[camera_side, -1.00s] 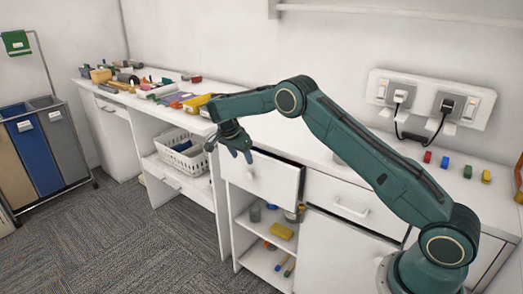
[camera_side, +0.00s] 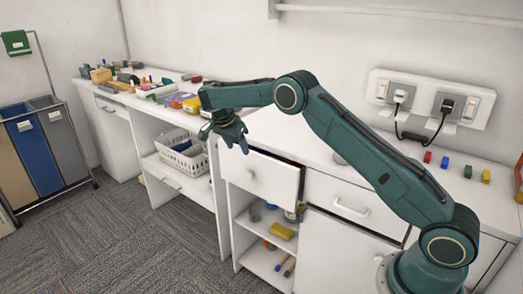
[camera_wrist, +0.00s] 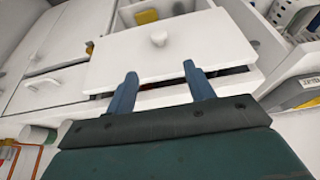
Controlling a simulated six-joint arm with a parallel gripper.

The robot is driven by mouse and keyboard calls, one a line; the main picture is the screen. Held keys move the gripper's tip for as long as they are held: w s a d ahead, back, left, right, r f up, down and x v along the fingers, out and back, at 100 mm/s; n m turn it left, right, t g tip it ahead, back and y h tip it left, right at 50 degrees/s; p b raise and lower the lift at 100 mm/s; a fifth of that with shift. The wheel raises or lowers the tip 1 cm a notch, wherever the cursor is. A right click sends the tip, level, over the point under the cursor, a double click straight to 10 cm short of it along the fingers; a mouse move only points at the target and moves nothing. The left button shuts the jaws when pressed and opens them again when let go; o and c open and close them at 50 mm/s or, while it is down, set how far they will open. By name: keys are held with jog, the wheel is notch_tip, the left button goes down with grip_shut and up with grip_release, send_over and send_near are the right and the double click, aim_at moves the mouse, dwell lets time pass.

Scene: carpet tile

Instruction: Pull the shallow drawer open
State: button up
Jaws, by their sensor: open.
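The shallow drawer (camera_side: 262,178) is a white drawer with a round knob, at the top left of the near cabinet in the side view. It stands partly open, its front out from the cabinet and a dark gap behind it. In the wrist view its front (camera_wrist: 120,62) and knob (camera_wrist: 158,39) show, with a narrow opening along its inner edge. My gripper (camera_side: 236,149) is above the drawer front in the side view. In the wrist view its two blue fingers (camera_wrist: 160,80) are apart, with nothing between them, and away from the knob. Most of the drawer's inside is hidden.
A closed drawer with a bar handle (camera_side: 351,207) is to the right. Open shelves below hold a yellow block (camera_side: 282,231) and small items. A white basket (camera_side: 182,157) stands on the left desk's shelf. Small coloured blocks (camera_side: 444,162) lie on the counter. The carpet in front is clear.

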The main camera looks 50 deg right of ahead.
aim_at(247, 174)
jog(key=shift+a+r, duration=0.2)
jog(key=shift+r, duration=0.2)
jog(key=shift+f, duration=0.1)
jog(key=shift+f, duration=0.95)
jog(key=shift+f, duration=0.1)
jog(key=x, duration=1.3)
jog(key=shift+f, duration=0.2)
